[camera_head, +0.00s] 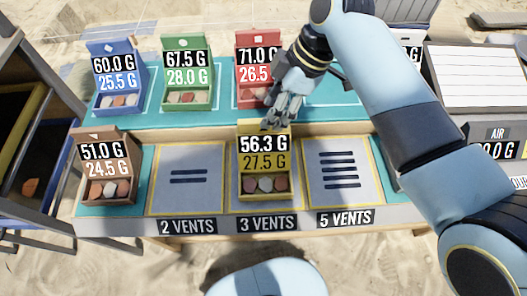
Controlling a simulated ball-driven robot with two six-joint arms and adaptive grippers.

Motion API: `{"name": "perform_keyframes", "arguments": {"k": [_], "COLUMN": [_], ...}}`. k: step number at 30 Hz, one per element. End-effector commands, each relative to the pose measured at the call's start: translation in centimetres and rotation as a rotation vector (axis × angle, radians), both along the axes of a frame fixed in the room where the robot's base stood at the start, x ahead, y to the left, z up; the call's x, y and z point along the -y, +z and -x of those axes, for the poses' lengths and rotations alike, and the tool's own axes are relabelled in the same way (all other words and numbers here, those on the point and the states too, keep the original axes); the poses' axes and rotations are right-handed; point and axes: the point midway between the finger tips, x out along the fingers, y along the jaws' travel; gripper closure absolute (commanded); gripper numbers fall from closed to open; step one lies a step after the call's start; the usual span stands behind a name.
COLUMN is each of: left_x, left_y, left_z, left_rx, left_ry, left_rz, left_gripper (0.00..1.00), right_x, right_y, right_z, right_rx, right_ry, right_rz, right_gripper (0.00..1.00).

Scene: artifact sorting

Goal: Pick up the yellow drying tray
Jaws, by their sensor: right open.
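The yellow drying tray (265,194) stands on the 3 VENTS pad in the front row, with several reddish and grey pieces in it. Its back panel reads 56.3 G and 27.5 G. My right gripper (272,124) reaches in from the upper right and is open, with its fingertips at the top edge of the tray's back panel. I cannot tell whether they touch it. My left gripper is not in view.
The blue (121,101), green (187,97) and red (250,94) trays stand in the back row. A brown tray (110,193) is at the front left. The 2 VENTS pad (188,192) and 5 VENTS pad (343,185) are bare. A dark shelf stands at the left.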

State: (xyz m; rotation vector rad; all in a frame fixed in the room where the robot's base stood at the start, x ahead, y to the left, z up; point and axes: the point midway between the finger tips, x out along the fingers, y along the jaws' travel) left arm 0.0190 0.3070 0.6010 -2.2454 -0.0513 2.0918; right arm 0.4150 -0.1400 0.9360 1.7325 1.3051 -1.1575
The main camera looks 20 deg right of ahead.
Motion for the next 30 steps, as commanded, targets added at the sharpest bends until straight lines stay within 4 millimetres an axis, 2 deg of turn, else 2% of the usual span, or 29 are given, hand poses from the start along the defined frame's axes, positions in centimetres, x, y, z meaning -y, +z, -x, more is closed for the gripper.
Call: {"name": "perform_keyframes", "arguments": {"k": [4, 9, 12, 30], "left_x": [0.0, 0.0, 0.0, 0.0], "left_y": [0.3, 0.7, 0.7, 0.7], "left_z": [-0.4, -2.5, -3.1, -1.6], "left_rx": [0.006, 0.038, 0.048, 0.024], "left_ry": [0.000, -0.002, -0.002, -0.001], "left_rz": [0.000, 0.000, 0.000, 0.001], "left_gripper": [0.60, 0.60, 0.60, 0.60], "right_x": [-0.6, -1.5, -1.9, -2.0], "right_y": [-1.2, -3.8, -4.7, -5.2], "right_z": [-0.1, -0.4, -0.6, -0.6], "right_rx": [-0.002, -0.001, 0.000, 0.001], "right_ry": [0.000, -0.001, -0.001, -0.001], "right_rz": [-0.002, 0.000, 0.000, 0.000], "right_gripper": [0.54, 0.54, 0.54, 0.54]}}
